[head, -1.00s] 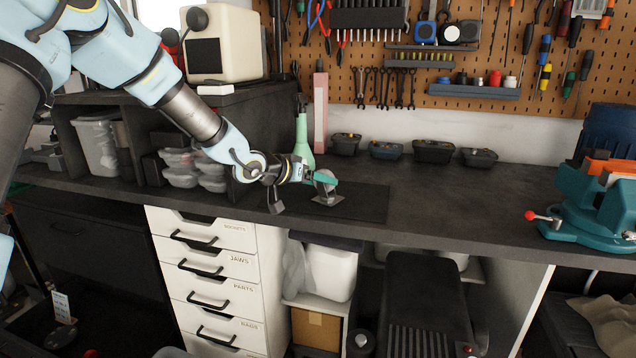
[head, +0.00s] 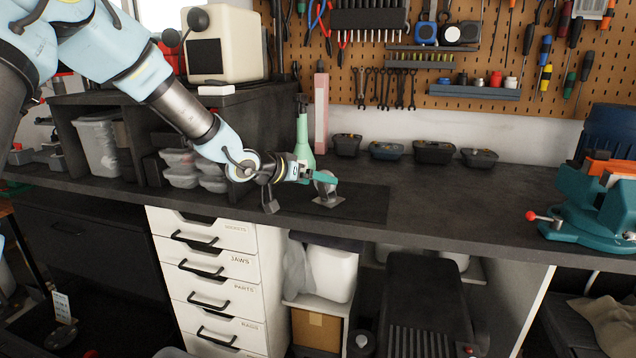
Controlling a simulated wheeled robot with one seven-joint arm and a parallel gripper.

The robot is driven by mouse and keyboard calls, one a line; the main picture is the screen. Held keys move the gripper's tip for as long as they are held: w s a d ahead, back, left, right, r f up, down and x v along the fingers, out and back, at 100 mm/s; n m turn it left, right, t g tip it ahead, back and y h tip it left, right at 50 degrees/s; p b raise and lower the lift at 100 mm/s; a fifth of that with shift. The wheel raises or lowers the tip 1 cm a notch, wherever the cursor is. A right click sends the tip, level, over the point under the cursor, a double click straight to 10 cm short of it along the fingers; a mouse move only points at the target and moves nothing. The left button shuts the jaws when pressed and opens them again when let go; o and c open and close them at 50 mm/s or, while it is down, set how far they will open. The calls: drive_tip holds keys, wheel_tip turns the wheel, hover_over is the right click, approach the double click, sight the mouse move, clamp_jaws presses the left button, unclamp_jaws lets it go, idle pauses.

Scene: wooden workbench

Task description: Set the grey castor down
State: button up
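The grey castor (head: 329,201) is at the dark mat (head: 366,203) on the workbench, wheel up and its flat plate at the bottom. My gripper (head: 326,179) reaches in from the left, with its teal fingers at the castor's wheel. The fingers appear shut on the wheel, though they hide part of it and the far finger is hard to make out. The plate is at or very close to the mat; I cannot tell whether it touches.
A green bottle (head: 303,140) stands just behind my gripper, beside a pink upright block (head: 321,115). Several small dark bins (head: 433,152) line the wall. A teal vise (head: 597,205) is at the right. The bench between mat and vise is clear.

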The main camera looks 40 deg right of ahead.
drive_tip(key=v, duration=1)
drive_tip(key=w+a+f+n+t+y, duration=0.2)
drive_tip(key=w+a+y, duration=0.1)
drive_tip(key=a, duration=0.6)
drive_tip(key=w+a+f+n+t+y, duration=0.1)
drive_tip(key=w+a+f+n+y, duration=0.2)
drive_tip(key=a, duration=0.7)
drive_tip(key=w+a+f+n+t+y, duration=0.2)
drive_tip(key=w+a+y, duration=0.15)
drive_tip(key=a, duration=0.55)
drive_tip(key=s+a+f+n+g+y, duration=0.1)
drive_tip(key=s+a+n+g, duration=0.1)
drive_tip(key=s+a, duration=0.4)
drive_tip(key=s+a+n+g+y, duration=0.2)
drive_tip(key=s+a+n, duration=0.2)
drive_tip(key=a, duration=0.9)
drive_tip(key=shift+s+a+f, duration=0.2)
drive_tip(key=shift+s+f, duration=0.15)
drive_tip(key=shift+s, duration=0.6)
